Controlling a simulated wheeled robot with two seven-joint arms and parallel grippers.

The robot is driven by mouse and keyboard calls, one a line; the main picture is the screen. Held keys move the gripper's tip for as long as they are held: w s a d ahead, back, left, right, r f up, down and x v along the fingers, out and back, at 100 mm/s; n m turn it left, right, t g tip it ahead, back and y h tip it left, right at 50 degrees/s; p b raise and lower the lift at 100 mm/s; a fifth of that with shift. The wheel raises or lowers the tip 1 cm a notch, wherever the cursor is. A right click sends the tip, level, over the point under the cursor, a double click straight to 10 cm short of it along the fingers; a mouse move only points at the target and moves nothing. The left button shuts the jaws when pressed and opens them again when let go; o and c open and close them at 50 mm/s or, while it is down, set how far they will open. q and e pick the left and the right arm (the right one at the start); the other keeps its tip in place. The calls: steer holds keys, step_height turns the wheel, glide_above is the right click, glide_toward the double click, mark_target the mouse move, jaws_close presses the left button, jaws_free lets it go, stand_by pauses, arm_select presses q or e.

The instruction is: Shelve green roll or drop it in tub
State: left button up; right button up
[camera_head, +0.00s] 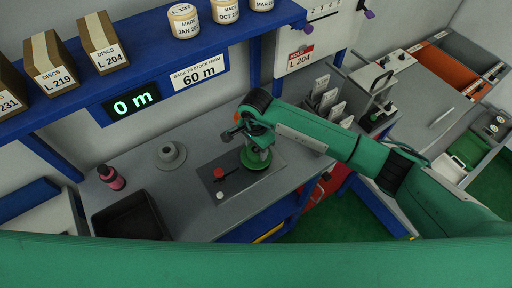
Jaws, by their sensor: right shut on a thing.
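The green roll (257,167) shows as a green disc over the grey plate on the bench. My right gripper (258,151) points down at it and is shut on its upper middle part, which the fingers partly hide. I cannot tell whether the roll rests on the plate or is lifted. The blue shelf (150,62) runs along the wall above the bench, carrying boxes and pale rolls. A black tub (101,222) stands at the front left of the bench. My left gripper is not in view.
A display (132,104) reads 0 m; a sign (200,73) reads "BACK TO STOCK FROM 60 m". A grey flanged piece (170,155) and a pink-red bottle (111,177) stand left.

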steer(key=shift+r+p, duration=0.8)
steer(key=shift+r, duration=1.95)
